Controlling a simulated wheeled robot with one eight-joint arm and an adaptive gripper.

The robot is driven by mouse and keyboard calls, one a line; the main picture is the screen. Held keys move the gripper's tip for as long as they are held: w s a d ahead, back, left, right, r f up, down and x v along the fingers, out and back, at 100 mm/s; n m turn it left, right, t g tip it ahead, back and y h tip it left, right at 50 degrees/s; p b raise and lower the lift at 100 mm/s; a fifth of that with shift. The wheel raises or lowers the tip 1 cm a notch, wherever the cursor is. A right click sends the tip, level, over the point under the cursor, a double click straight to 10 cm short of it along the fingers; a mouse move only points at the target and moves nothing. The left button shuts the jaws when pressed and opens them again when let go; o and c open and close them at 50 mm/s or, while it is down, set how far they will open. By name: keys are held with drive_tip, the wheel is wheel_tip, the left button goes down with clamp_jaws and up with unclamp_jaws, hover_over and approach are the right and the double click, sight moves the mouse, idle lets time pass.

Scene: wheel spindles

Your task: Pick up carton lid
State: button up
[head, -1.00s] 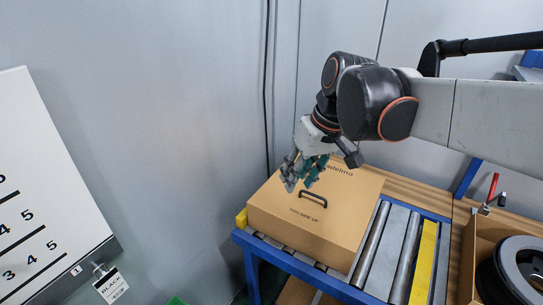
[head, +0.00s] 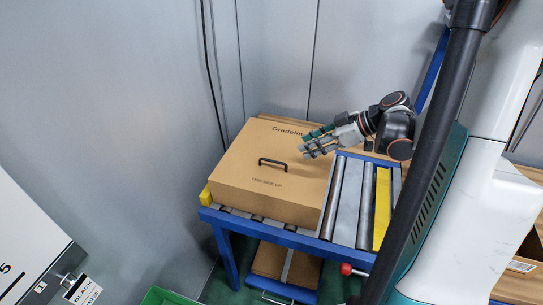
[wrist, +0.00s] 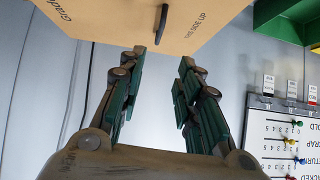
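The carton lid (head: 240,191) is the brown cardboard top of a closed box on the roller conveyor, with a black handle (head: 273,163) at its middle. The lid also shows at the top of the wrist view (wrist: 120,25), with the handle (wrist: 162,22) near the fingertips in the picture. My gripper (head: 314,143) is over the right back part of the lid, to the right of the handle. In the wrist view my gripper (wrist: 161,60) has its two green-padded fingers spread, with nothing between them. The gap between fingers and lid is hard to judge.
The roller conveyor (head: 349,202) has a blue frame and bare rollers right of the box. Another carton (head: 289,264) lies on the shelf below. A grey wall stands behind and left. A white board (head: 22,245) is at lower left, near a green bin (head: 165,297).

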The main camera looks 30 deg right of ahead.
sight(279, 160)
drive_tip(key=x, duration=0.2)
drive_tip(key=b+x, duration=0.1)
drive_tip(key=x, duration=0.2)
drive_tip(key=b+x, duration=0.1)
drive_tip(key=x, duration=0.2)
drive_tip(key=shift+w+d+f, duration=0.1)
drive_tip(key=shift+d+f, duration=0.1)
drive_tip(key=shift+f, duration=0.05)
drive_tip(key=b+x, duration=0.2)
drive_tip(key=x, duration=0.2)
drive_tip(key=shift+f, duration=0.4)
drive_tip(key=shift+w+a+f, duration=0.15)
drive_tip(key=shift+w+a, duration=0.1)
clamp_jaws()
